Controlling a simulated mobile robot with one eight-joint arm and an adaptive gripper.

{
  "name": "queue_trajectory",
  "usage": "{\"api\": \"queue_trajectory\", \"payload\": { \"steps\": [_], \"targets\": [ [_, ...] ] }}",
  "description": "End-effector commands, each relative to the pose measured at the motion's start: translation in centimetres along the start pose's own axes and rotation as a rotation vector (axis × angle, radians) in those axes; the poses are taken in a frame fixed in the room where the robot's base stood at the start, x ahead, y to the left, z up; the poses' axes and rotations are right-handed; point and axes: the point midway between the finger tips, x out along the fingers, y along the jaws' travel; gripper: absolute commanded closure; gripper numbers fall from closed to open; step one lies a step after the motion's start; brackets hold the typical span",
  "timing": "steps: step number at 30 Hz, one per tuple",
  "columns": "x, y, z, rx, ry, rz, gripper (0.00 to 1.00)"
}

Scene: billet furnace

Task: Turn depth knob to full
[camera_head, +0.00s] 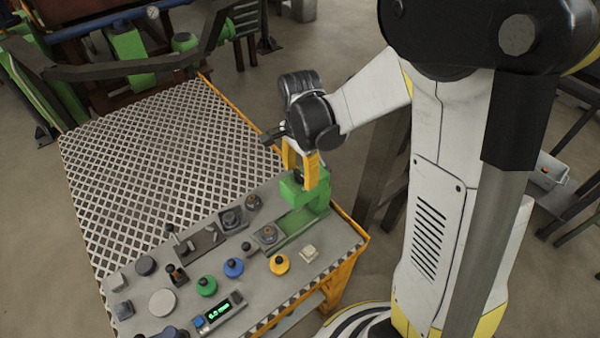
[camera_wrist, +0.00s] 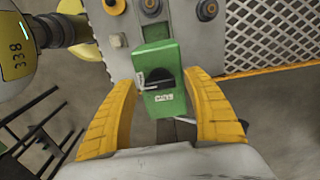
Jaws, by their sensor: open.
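A green box (camera_wrist: 165,98) with a black round knob (camera_wrist: 165,79) and a small white label stands at the console's edge. The label is too small to read surely. A pale pointer or lever sticks out left of the knob. My gripper (camera_wrist: 161,76) has its two yellow fingers spread on either side of the green box, with a gap to the knob. In the head view my gripper (camera_head: 301,172) is over the green block (camera_head: 310,199) at the console's right end, and the knob is largely hidden there. I cannot tell by its label whether this is the depth knob.
The console (camera_head: 190,262) holds a green knob (camera_head: 206,286), a blue knob (camera_head: 233,268), a yellow knob (camera_head: 279,264), several levers and a small green display (camera_head: 219,311). A diamond-mesh plate (camera_head: 160,165) lies behind. Dark frame bars stand to the right.

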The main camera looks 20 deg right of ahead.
Motion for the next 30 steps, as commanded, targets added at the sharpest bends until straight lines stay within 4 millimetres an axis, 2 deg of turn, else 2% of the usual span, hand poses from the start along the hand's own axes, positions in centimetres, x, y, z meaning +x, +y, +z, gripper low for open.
{"api": "queue_trajectory", "payload": {
  "steps": [1,3,6,19,30],
  "targets": [
    [-0.01,0.0,0.0,0.0,0.0,0.0,0.45],
    [-0.02,0.0,0.0,0.0,0.0,0.0,0.67],
    [-0.02,0.0,0.0,0.0,0.0,0.0,0.93],
    [0.04,0.02,0.01,-0.072,0.0,0.0,0.94],
    [0.08,0.06,0.02,-0.363,0.0,0.001,0.94]
  ]
}}
